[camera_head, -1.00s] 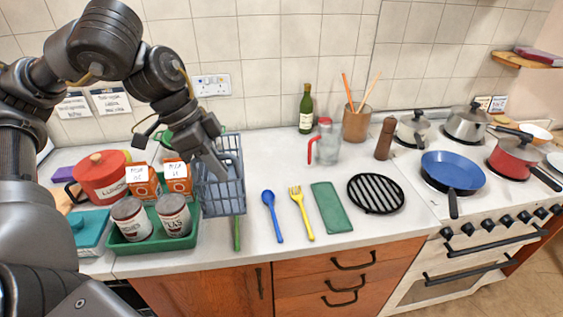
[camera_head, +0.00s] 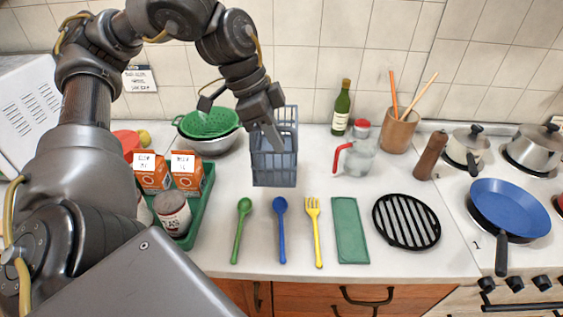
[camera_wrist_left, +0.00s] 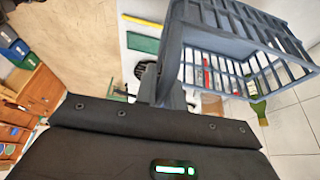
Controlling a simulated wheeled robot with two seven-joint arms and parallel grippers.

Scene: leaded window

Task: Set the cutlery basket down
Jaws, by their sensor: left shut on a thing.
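The blue-grey cutlery basket (camera_head: 274,172) is upright over the back middle of the counter in the head view. My left gripper (camera_head: 274,136) reaches down onto it from above and is shut on its near wall. In the left wrist view, the open-grid basket (camera_wrist_left: 222,50) fills the upper right, with a finger of the left gripper (camera_wrist_left: 170,75) against it. I cannot tell whether the basket's bottom touches the counter. My right gripper is out of view.
A green spoon (camera_head: 240,228), blue spoon (camera_head: 281,222) and yellow fork (camera_head: 315,230) lie in front of the basket. A green colander (camera_head: 208,122) and green tray (camera_head: 207,200) stand left. A glass jug (camera_head: 357,158) stands right. Bare counter lies between basket and jug.

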